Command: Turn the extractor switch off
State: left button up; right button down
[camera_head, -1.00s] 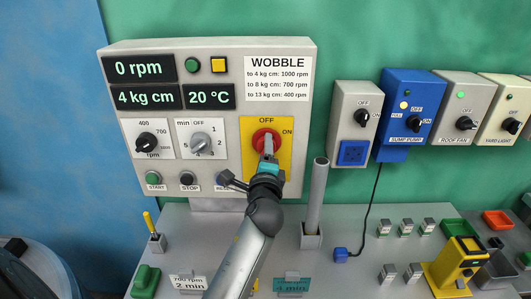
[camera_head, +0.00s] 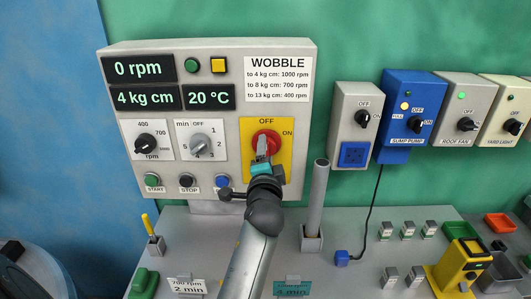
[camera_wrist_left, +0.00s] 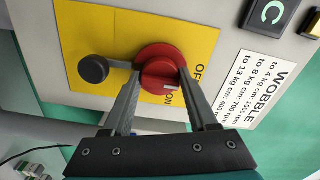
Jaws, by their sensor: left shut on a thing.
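The extractor switch is a round red knob (camera_head: 266,137) on a yellow plate (camera_head: 282,165) at the panel's lower right. OFF is printed above it and ON to its right. My left gripper (camera_head: 263,150) reaches it from below. In the left wrist view its fingers (camera_wrist_left: 160,78) sit on both sides of the red knob (camera_wrist_left: 162,62), shut on it. A small white mark on the knob lies on the side near the ON print. A black round end (camera_wrist_left: 93,69) shows beside the knob there. The gripper hides the plate's lower part in the head view. My right gripper is not in view.
Other dials (camera_head: 146,142) and push buttons (camera_head: 187,180) lie left of the switch. A grey upright tube (camera_head: 317,195) stands on the bench close to the right of my arm. Smaller wall switch boxes (camera_head: 409,110) hang further right.

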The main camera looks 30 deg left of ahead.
pick_arm(q)
jog(key=o, duration=1.4)
jog(key=shift+c, duration=0.2)
